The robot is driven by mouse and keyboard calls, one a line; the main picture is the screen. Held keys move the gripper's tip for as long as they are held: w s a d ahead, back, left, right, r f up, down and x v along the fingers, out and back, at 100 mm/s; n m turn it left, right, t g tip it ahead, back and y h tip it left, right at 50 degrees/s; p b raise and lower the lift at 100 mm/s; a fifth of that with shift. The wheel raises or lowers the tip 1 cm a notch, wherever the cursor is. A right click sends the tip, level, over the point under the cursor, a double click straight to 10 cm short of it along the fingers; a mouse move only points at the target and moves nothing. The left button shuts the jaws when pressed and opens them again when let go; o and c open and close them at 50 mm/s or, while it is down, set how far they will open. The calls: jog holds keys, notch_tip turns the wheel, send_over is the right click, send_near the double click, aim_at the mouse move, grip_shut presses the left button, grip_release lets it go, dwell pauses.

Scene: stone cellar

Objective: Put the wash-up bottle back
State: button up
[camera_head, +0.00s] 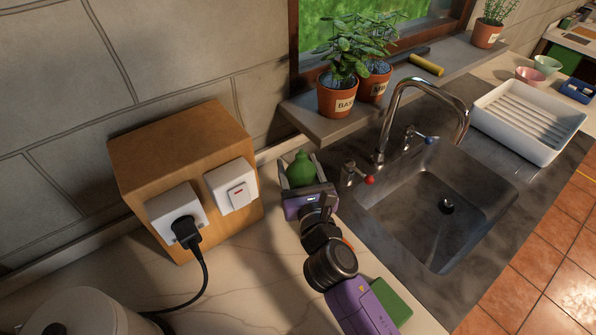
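The wash-up bottle (299,170) is green with a narrow top. It stands out between the two fingers of my gripper (300,174), left of the sink, by the end of the window ledge. The fingers lie on either side of the bottle, very close to it. I cannot tell whether they press on it. The purple gripper body hides the bottle's lower part, so I cannot tell whether it rests on the worktop.
A wooden box (180,140) with a switch and plug stands close left. The ledge (320,127) with potted plants juts out behind. The red-knobbed tap (352,176) and sink (440,215) are to the right. A green pad (392,300) lies beside my arm. A white rack (535,115) is far right.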

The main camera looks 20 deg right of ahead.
aim_at(304, 185)
jog(key=shift+f, duration=0.1)
jog(key=shift+f, duration=0.15)
jog(key=o, duration=1.8)
jog(key=s, duration=0.3)
jog(key=s+a+b, duration=0.1)
jog(key=s, duration=0.3)
jog(key=s+a+b, duration=0.1)
jog(key=s, duration=0.2)
jog(key=shift+s, duration=0.3)
jog(key=shift+s+a, duration=0.2)
jog(key=shift+s, duration=0.4)
